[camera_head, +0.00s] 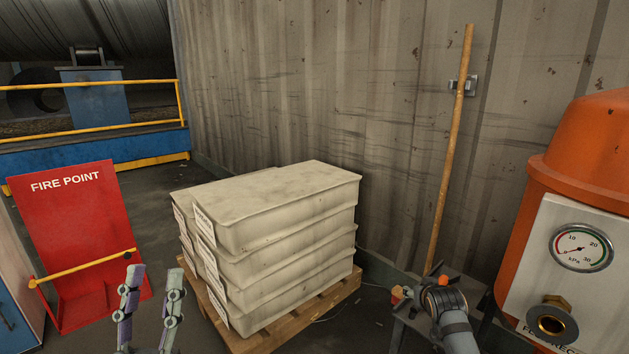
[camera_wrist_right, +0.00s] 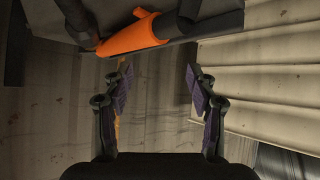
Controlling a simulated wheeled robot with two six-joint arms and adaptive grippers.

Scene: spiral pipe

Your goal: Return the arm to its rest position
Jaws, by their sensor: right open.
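My left gripper (camera_head: 154,290) stands at the lower left of the head view, its two jointed fingers pointing up and spread apart. Nothing shows between them. My right gripper (camera_wrist_right: 158,75) is in the right wrist view, with its fingers wide apart and no object between the pads. I cannot make out the right gripper in the head view. An orange and dark pipe-like part (camera_wrist_right: 140,36) lies beyond the right fingertips, apart from them as far as I can tell. The left gripper is in front of the red fire point stand (camera_head: 85,240).
Pale stacked containers (camera_head: 275,240) stand on a wooden pallet (camera_head: 300,320). A grey hose with an orange fitting (camera_head: 440,300) rests on a small stand. An orange tank (camera_head: 585,150) with a gauge is at right. A wooden pole (camera_head: 450,150) leans on the wall.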

